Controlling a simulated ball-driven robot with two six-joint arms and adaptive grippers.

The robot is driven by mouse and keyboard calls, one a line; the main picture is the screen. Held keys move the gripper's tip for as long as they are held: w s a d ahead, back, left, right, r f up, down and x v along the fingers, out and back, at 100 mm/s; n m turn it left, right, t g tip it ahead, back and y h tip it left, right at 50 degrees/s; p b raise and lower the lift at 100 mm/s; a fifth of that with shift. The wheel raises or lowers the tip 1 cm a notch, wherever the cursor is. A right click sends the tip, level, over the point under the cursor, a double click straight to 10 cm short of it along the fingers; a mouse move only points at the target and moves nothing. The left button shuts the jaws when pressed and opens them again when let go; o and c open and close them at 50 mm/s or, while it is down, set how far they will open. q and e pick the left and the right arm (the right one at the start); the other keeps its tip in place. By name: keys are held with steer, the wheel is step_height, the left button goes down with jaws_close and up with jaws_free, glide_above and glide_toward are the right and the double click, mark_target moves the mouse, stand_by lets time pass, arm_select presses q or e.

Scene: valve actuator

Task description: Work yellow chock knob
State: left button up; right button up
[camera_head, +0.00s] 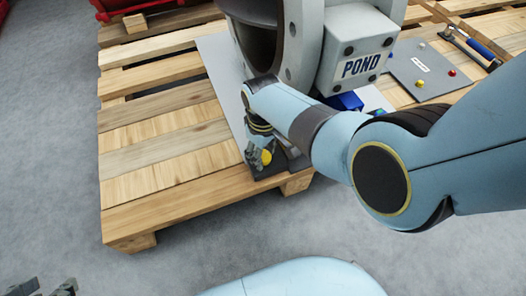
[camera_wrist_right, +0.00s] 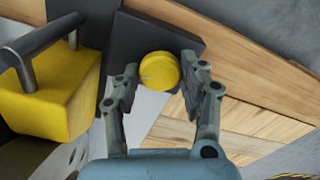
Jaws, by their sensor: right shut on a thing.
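The yellow chock knob (camera_head: 266,157) is a round yellow button-like piece at the front edge of the pallet. In the right wrist view the knob (camera_wrist_right: 159,72) sits on a dark plate (camera_wrist_right: 150,32) between my fingers. My right gripper (camera_head: 261,155) reaches down over it from the arm crossing the pallet. In the wrist view the right gripper (camera_wrist_right: 157,84) has one finger at each side of the knob and is shut on it. My left gripper (camera_head: 43,287) is at the lower left corner, far from the knob, its two fingers apart and empty.
A yellow block (camera_wrist_right: 62,98) with a dark handle stands left of the knob. A grey panel with buttons (camera_head: 421,68) lies at the right. The left pallet slats (camera_head: 160,130) are clear.

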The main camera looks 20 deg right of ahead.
arm_select(q)
steer(key=shift+s, duration=0.15)
arm_select(e)
steer(key=shift+m, duration=0.3)
steer(key=shift+m+p, duration=0.3)
steer(key=shift+m, duration=0.1)
steer(key=shift+r+m+p, duration=0.1)
steer(key=shift+m+p, duration=0.2)
steer(key=shift+m, duration=0.9)
steer(key=m, duration=0.2)
steer(key=shift+m, duration=0.4)
steer(key=m, duration=0.2)
steer(key=shift+m+p, duration=0.4)
steer(key=m, duration=0.8)
steer(key=shift+m, duration=0.4)
arm_select(q)
steer(key=shift+s+r+g, duration=0.35)
steer(key=shift+r+g, duration=0.15)
steer(key=shift+r, duration=0.3)
steer(key=shift+s+r+g, duration=0.3)
steer(key=shift+r+g, duration=0.2)
steer(key=shift+r, duration=0.35)
steer(key=shift+s+r+g, duration=0.35)
steer(key=shift+r+g, duration=0.15)
steer(key=shift+r, duration=0.3)
arm_select(e)
steer(key=shift+m, duration=1.2)
